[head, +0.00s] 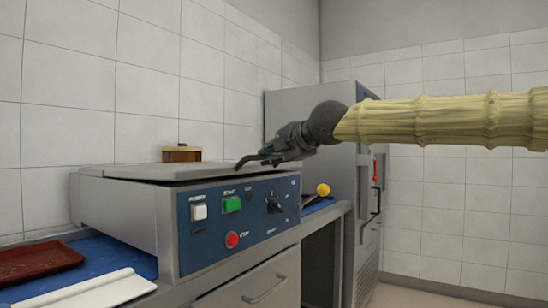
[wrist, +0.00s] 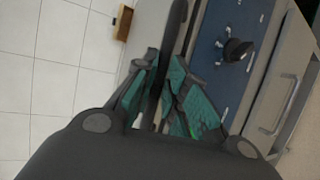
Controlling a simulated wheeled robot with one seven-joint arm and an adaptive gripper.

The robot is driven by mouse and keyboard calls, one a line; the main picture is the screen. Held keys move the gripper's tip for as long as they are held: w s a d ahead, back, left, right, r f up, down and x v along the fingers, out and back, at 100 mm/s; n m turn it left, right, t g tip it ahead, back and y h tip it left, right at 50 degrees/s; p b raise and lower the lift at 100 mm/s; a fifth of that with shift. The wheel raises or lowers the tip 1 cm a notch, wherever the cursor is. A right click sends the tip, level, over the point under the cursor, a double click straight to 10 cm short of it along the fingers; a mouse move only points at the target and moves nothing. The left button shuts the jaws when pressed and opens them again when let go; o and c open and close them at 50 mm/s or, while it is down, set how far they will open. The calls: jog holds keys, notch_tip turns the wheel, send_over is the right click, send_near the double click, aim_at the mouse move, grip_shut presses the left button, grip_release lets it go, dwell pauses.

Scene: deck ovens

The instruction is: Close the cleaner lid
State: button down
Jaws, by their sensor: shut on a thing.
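The cleaner (head: 135,205) is a grey box with a blue control panel on its front, which also shows in the wrist view (wrist: 220,60). Its flat grey lid (head: 150,172) lies about level across the top; I cannot tell whether a small gap is left under it. My gripper (head: 268,156) is at the lid's right front part, above the panel. In the wrist view, the green finger pads (wrist: 168,95) are closed on a dark bar-like handle (wrist: 179,12). The handle's join with the lid is not clear.
A small wooden box (head: 181,154) stands behind the lid. A yellow-knobbed lever (head: 323,189) is right of the panel. A dark red tray (head: 38,262) and a white board (head: 100,291) lie at the left. A tall steel cabinet (head: 320,105) stands behind my arm.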

jog(key=shift+d+f+b, duration=0.1)
jog(key=shift+f+b, duration=0.65)
jog(key=shift+f, duration=0.75)
jog(key=c, duration=1.5)
grip_release()
jog(key=shift+d, duration=0.2)
jog(key=shift+o, duration=0.2)
jog(key=shift+a+r, duration=0.1)
jog(key=shift+a+r, duration=0.1)
jog(key=shift+r, duration=0.15)
jog(key=shift+s+r, duration=0.1)
jog(key=v, duration=1.1)
jog(key=shift+s+d, duration=0.25)
jog(key=shift+d, duration=0.05)
